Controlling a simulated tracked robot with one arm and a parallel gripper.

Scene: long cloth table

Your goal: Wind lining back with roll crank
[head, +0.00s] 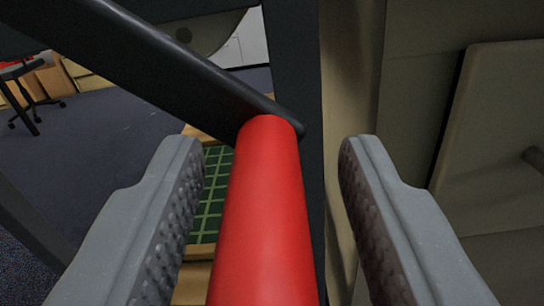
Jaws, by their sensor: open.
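A red cylindrical handle (264,215) runs from the bottom of the head view up to a dark crank arm (165,60), which slants to the upper left. My gripper (268,165) is open, with one grey textured finger on each side of the red handle. There is a visible gap between the handle and each finger, wider on the right. A beige cloth-like surface (350,110) hangs behind the right finger; I cannot tell whether it is the lining.
A dark upright post (296,70) stands behind the handle. A green gridded surface (212,190) with wooden edges lies below. A beige panel (495,140) fills the right side. A chair (28,85) and boxes stand far left on open dark floor.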

